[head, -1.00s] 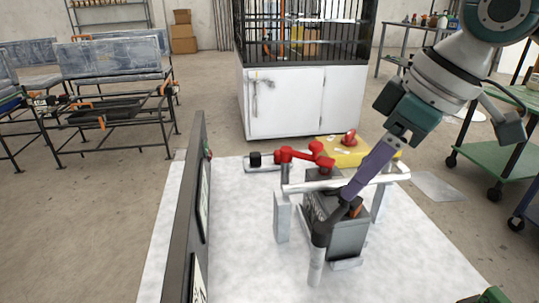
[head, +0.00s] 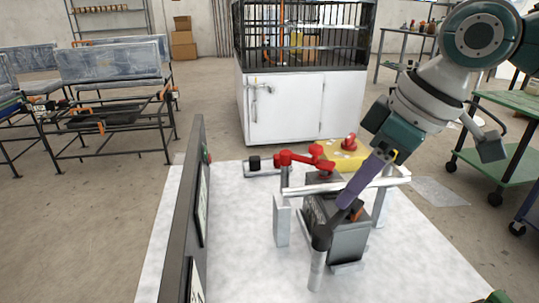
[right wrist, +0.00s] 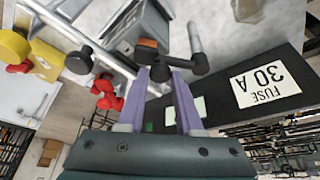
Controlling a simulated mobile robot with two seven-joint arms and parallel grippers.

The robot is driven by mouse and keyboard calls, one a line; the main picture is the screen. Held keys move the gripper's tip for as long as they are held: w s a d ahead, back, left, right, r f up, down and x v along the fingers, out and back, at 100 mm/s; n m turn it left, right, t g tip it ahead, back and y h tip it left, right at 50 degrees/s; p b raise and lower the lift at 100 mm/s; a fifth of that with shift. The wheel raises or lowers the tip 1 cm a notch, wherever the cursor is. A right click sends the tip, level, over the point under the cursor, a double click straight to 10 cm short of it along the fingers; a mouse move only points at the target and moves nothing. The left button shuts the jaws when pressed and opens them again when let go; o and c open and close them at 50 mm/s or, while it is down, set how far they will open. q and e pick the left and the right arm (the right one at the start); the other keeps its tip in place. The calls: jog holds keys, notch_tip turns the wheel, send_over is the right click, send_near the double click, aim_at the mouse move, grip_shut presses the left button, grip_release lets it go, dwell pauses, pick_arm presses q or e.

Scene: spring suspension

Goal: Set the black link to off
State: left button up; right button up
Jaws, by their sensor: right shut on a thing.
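The black link (head: 322,235) is a dark elbow-shaped handle on top of a grey upright post, at the front of the grey box. Its short arm rises toward the purple fingers. My right gripper (head: 348,203) reaches down from the upper right and is shut on the end of the black link. In the right wrist view the purple fingers (right wrist: 170,72) close around a dark end of the black link (right wrist: 192,64), whose elbow shows just beyond. The fingertips hide part of the grip. My left gripper is not in view.
A grey box (head: 335,232) stands under a light rail (head: 330,187). Red linkage (head: 300,158) and a yellow block (head: 345,160) lie behind. A dark upright panel (head: 187,220) stands on the left; its "FUSE 30 A" label (right wrist: 266,84) shows in the wrist view. The white tabletop's front right (head: 420,260) is clear.

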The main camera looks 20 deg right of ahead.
grip_shut()
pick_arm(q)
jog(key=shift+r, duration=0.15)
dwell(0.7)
